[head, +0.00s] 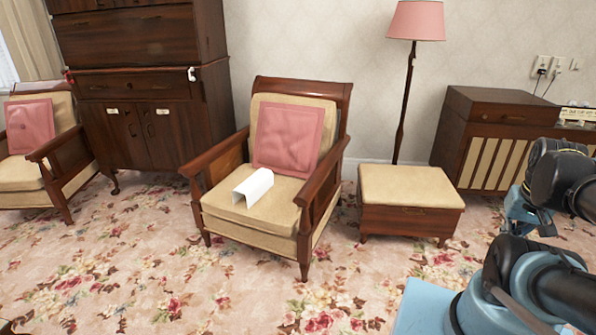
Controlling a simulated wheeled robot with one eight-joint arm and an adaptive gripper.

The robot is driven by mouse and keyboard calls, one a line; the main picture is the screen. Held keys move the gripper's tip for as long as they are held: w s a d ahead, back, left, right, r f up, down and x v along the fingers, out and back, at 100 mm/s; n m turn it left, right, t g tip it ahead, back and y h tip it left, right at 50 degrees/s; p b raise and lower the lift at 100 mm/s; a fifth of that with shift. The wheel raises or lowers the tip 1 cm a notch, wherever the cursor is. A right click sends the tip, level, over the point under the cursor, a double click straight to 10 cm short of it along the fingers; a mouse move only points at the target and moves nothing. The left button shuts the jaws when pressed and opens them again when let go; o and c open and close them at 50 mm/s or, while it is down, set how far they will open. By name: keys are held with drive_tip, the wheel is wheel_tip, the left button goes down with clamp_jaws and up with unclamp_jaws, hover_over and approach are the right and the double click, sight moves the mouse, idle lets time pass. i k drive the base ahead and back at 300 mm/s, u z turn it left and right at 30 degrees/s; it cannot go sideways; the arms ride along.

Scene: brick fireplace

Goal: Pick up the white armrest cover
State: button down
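The white armrest cover (253,187) is a curved, channel-shaped piece. It lies on the beige seat cushion of the middle wooden armchair (249,220), near the front and between the two armrests. A pink cushion (288,138) leans on the backrest behind it. Parts of my arm show at the right edge in the head view, well apart from the chair. My gripper's fingertips are not in view.
A wooden footstool (411,191) with a beige top stands right of the chair, before a pink-shaded lamp (416,22). A radio cabinet (489,137) is at right, a tall dark cabinet (150,135) and second armchair (31,177) at left. The floral carpet in front is clear.

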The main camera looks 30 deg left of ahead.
sight(255, 187)
drive_tip(key=u, duration=1.85)
drive_tip(key=k, duration=0.55)
drive_tip(key=u, duration=0.1)
drive_tip(key=i, duration=1.05)
drive_tip(key=z, duration=0.7)
drive_tip(key=i, duration=0.65)
drive_tip(key=z, duration=0.4)
